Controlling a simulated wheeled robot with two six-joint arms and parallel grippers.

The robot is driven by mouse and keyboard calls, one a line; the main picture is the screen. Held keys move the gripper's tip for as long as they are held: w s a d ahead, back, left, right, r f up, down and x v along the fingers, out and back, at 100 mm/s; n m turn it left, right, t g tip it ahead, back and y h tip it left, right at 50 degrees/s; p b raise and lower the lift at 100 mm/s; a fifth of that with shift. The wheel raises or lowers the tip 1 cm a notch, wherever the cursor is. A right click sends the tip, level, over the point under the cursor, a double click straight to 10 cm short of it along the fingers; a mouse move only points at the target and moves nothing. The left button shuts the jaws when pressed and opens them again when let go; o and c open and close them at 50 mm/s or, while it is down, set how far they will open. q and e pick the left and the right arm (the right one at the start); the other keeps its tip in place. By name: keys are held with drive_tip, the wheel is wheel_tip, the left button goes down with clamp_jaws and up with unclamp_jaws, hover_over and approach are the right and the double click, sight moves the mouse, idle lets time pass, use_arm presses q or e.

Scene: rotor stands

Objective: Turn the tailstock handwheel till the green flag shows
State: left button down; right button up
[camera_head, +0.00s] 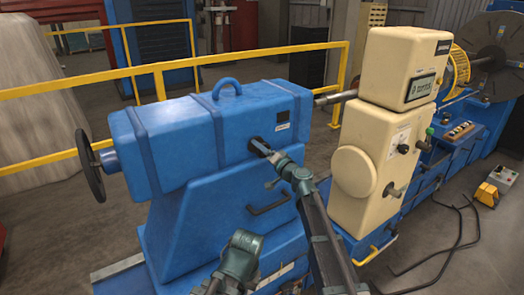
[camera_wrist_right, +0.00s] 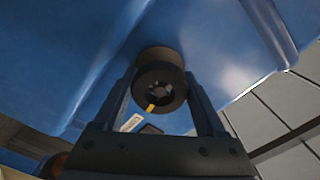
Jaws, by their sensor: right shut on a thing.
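The blue tailstock (camera_head: 185,130) stands left of centre. A dark handwheel (camera_head: 90,156) is on its left end, well away from my right gripper. My right gripper (camera_head: 268,156) is at the tailstock's front face, shut on a small round black knob (camera_head: 259,145). In the right wrist view, the black knob (camera_wrist_right: 160,80) sits between the two fingers, with a yellow mark at its lower edge. A small dark window (camera_head: 284,115) with a pale label below it is above the knob. No green shows in it.
A dark handle (camera_head: 269,201) sticks out below the knob. A cream cabinet (camera_head: 385,140) with knobs stands to the right. A yellow railing (camera_head: 60,88) runs behind the tailstock. Black cables (camera_head: 440,240) lie on the floor at right.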

drive_tip(key=m, duration=1.5)
drive_tip(key=shift+m, duration=0.3)
drive_tip(key=m, duration=0.3)
drive_tip(key=shift+m, duration=0.3)
drive_tip(key=m, duration=0.3)
drive_tip(key=shift+m, duration=0.3)
drive_tip(key=m, duration=0.4)
drive_tip(key=shift+s+m, duration=0.1)
drive_tip(key=shift+m, duration=1.7)
